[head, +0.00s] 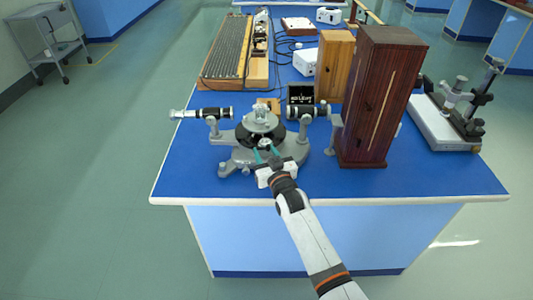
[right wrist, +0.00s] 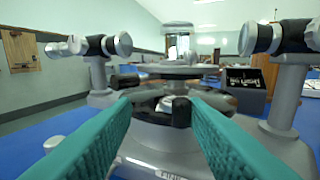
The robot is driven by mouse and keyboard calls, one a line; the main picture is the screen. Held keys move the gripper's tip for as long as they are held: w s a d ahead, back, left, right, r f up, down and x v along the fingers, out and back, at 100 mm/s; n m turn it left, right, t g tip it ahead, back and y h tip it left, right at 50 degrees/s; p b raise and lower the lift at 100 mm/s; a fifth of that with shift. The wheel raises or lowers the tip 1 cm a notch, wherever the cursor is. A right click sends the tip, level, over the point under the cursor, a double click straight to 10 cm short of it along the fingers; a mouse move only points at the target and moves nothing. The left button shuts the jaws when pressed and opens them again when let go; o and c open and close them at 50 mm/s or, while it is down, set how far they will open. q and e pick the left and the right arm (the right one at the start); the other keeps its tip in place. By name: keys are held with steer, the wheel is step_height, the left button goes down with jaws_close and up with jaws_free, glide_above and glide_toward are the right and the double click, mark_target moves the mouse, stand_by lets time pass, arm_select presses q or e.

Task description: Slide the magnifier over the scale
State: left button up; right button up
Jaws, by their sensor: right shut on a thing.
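The grey spectrometer (head: 236,158) stands near the front edge of the blue bench, with a telescope tube on each side. Its dark round scale plate (head: 245,136) lies under the central table; in the right wrist view the dark ring (right wrist: 146,112) shows behind the fingers. My right gripper (head: 265,149) reaches in from the front, low against the spectrometer. Its teal fingers are shut on a small black piece (right wrist: 182,112), which looks like the magnifier, at the plate's front rim. Scale marks are too small to read. My left gripper is not in view.
A tall dark wooden cabinet (head: 383,100) stands close on the right, with a lighter wooden box (head: 334,66) behind it. A small black box (head: 300,94) is behind the spectrometer. Bare blue bench top (head: 185,170) lies to the left.

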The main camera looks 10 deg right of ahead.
steer(key=shift+a, duration=0.2)
steer(key=shift+s+d+f, duration=0.1)
steer(key=shift+s+f, duration=0.05)
steer(key=shift+s, duration=0.3)
steer(key=s+d, duration=0.2)
steer(key=s, duration=0.9)
steer(key=shift+d+b, duration=0.25)
steer(key=shift+b, duration=0.2)
